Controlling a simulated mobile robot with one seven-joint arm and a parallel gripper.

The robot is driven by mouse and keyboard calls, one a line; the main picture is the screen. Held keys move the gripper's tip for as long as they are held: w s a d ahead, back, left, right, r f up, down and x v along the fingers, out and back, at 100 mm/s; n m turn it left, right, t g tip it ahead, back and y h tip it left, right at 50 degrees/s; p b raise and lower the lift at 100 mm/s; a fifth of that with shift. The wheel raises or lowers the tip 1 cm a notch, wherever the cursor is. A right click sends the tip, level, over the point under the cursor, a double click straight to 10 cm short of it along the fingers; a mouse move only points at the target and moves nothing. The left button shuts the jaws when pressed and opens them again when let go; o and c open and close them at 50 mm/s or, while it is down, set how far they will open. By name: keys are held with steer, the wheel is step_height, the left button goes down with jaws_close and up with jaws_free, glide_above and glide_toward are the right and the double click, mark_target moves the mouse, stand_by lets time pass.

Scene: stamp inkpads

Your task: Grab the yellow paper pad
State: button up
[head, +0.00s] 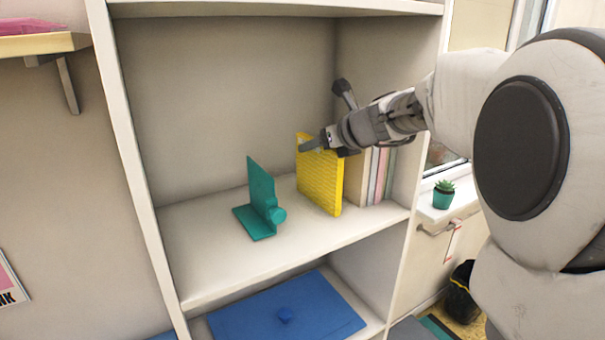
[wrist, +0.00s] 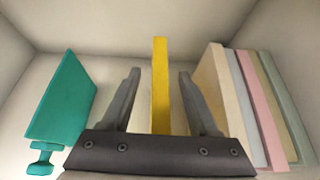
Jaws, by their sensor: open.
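The yellow paper pad (head: 319,180) stands upright on the shelf, between a teal bookend and a row of books. In the wrist view the pad (wrist: 160,80) shows edge-on as a narrow yellow strip. My gripper (head: 322,143) is at the upper part of the pad in the head view. In the wrist view my gripper (wrist: 158,85) is open, with one finger on each side of the pad and a visible gap on both sides. The pad's lower end is hidden behind the gripper body in the wrist view.
The teal bookend (head: 262,200) stands to the left, and it also shows in the wrist view (wrist: 62,105). Several books (head: 374,177) stand close on the right, near the right finger. The shelf board (head: 205,250) is clear at the front left. A blue box (head: 300,305) lies below.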

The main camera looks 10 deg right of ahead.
jaws_close()
stand_by(1.4)
